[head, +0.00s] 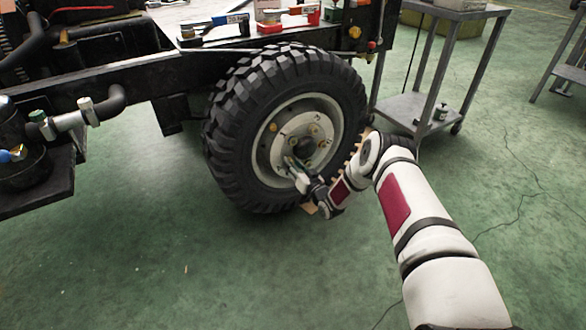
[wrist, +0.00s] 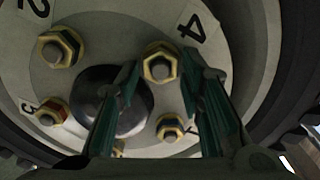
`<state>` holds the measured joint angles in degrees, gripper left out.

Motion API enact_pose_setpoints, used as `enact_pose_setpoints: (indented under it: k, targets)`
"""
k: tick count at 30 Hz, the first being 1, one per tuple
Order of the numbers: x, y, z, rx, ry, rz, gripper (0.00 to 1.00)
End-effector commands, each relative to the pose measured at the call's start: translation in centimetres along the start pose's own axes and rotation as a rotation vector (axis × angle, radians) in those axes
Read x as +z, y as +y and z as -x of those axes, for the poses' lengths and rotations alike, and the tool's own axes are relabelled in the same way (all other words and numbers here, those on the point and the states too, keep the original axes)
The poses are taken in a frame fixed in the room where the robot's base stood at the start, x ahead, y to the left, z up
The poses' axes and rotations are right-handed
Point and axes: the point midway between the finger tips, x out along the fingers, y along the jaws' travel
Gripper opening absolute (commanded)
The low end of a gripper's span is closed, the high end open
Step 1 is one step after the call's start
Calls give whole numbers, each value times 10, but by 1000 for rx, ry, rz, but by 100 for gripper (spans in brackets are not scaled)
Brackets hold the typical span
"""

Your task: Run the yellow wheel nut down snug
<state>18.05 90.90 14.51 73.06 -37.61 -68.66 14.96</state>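The wheel hub (wrist: 100,25) fills the wrist view, with several brass-coloured hex nuts around a dark centre cap. The nut by the number 4 (wrist: 160,62) looks yellow and lies between the tips of my gripper (wrist: 163,72). The green-sided fingers are apart, one on each side of this nut; I see a gap on both sides and cannot tell the depth. Another nut (wrist: 60,46) sits by the number 2, and one with a red side (wrist: 51,111) by the 3. In the head view my gripper (head: 296,172) is at the lower hub.
The black tyre (head: 235,105) surrounds the hub under the dark chassis frame (head: 140,85). A metal trolley (head: 425,110) stands to the right of the wheel. Tools (head: 220,25) lie on top of the chassis. The green floor in front is clear.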

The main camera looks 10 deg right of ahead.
Motion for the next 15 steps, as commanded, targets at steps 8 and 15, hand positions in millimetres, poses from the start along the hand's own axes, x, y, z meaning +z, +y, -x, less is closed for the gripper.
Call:
enact_pose_setpoints:
  k: [8, 15]
  targets:
    - [0, 0, -3, 0, 0, 0, 35]
    - [0, 0, -2, 0, 0, 0, 0]
